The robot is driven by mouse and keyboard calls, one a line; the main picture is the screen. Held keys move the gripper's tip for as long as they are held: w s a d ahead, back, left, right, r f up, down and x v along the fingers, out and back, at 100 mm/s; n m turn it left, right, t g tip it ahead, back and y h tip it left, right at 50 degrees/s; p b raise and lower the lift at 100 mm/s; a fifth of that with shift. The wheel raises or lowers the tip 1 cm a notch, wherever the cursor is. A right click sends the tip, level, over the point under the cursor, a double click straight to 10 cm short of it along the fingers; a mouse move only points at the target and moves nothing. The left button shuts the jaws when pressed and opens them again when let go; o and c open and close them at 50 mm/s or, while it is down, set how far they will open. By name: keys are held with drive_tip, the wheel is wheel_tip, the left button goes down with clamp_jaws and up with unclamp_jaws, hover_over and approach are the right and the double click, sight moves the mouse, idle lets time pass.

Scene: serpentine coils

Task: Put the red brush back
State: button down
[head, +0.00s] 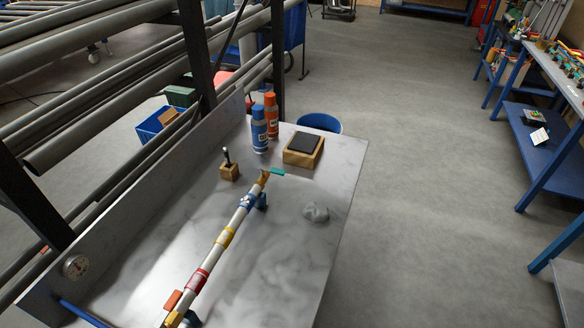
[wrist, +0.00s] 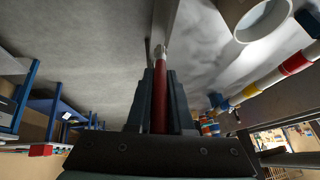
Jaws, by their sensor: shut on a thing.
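The red brush (wrist: 160,95) is between the two dark fingers of my gripper (wrist: 161,85) in the wrist view. My gripper is shut on its red handle. A pale metal-like part shows at the far end of the handle; the bristles cannot be made out. Neither my gripper nor the red brush can be made out in the head view. There, a small wooden block (head: 229,173) stands on the grey marbled table (head: 270,240) with a dark thin thing upright in it.
A pale pipe with coloured bands (head: 215,250) runs along the table. Blue (head: 259,130) and orange (head: 271,115) cans, a wooden box with a dark top (head: 303,150) and a grey lump (head: 315,213) stand on it. A white round tube (wrist: 262,18) is close in the wrist view.

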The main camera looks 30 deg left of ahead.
drive_tip(key=s+a+r+n+g+p, duration=0.3)
drive_tip(key=a+r+n, duration=0.1)
drive_tip(key=a+n, duration=0.2)
drive_tip(key=s+a+r+n+g+p, duration=0.2)
drive_tip(key=s+a+r+n+p, duration=0.15)
drive_tip(key=a+n, duration=0.25)
drive_tip(key=shift+n+h, duration=0.3)
drive_tip(key=shift+n, duration=0.1)
drive_tip(key=b+x, duration=0.4)
drive_tip(key=b, duration=0.1)
drive_tip(key=shift+s+d+f, duration=0.1)
drive_tip(key=shift+s+f, duration=0.15)
drive_tip(key=shift+f, duration=0.1)
drive_tip(key=shift+f, duration=0.2)
drive_tip(key=shift+f+b, duration=1.9)
drive_tip(key=shift+f, duration=1.5)
drive_tip(key=shift+f, duration=0.35)
drive_tip(key=c, duration=0.7)
unclamp_jaws()
